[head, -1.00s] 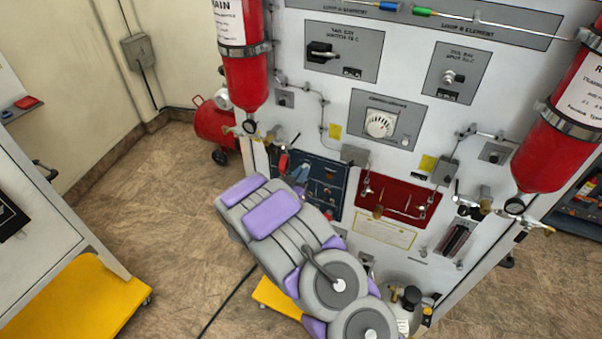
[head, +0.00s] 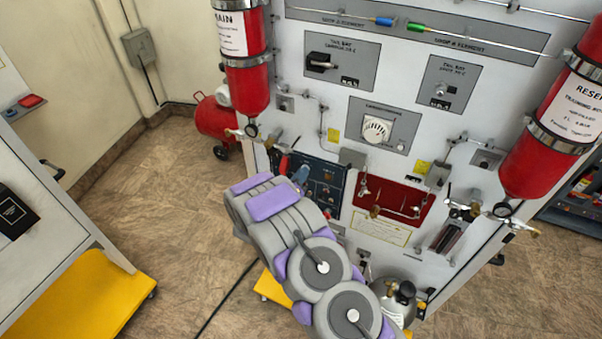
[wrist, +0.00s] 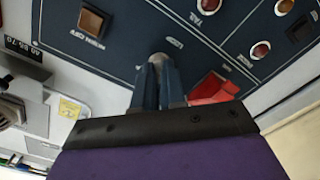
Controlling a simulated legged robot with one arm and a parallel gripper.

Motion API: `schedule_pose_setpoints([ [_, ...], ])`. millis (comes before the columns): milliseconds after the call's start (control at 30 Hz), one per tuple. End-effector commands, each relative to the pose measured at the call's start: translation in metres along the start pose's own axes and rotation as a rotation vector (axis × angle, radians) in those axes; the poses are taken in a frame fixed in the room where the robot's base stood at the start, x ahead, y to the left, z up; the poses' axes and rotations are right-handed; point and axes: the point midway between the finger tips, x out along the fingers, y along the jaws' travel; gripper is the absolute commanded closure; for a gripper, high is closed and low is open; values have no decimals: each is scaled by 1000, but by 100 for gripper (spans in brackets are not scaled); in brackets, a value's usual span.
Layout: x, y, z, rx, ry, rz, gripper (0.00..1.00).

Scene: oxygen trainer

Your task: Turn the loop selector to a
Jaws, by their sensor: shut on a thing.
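The dark blue panel (head: 326,190) is low on the white trainer's front, partly hidden behind my arm in the head view. In the wrist view it (wrist: 120,55) fills the upper part, tilted, with small labels. My gripper (wrist: 157,66) has its blue-grey fingers close together against this panel, just beside a small label. The fingers are shut on a small knob there, which I take to be the loop selector; they hide most of it, and its pointer and setting cannot be read. In the head view my gripper (head: 300,174) shows small at the panel.
A red part (wrist: 212,90) is close to the right of my fingers. Round red and amber lamps (wrist: 260,50) and square switches (wrist: 90,19) are on the same panel. Red cylinders (head: 247,75) flank the trainer. A yellow base (head: 80,295) is at lower left.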

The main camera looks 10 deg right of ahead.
Motion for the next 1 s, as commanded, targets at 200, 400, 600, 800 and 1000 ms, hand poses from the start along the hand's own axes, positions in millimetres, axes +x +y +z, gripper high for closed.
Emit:
schedule_pose_setpoints([
  [200,-1,-2,-4,-38,8,-5,100],
  [400,0,-2,-4,-45,9,-5,100],
  [600,0,-2,-4,-44,9,-5,100],
  [800,-1,-1,-3,-43,7,-3,72],
  [1000,-1,1,-2,-42,5,-1,64],
])
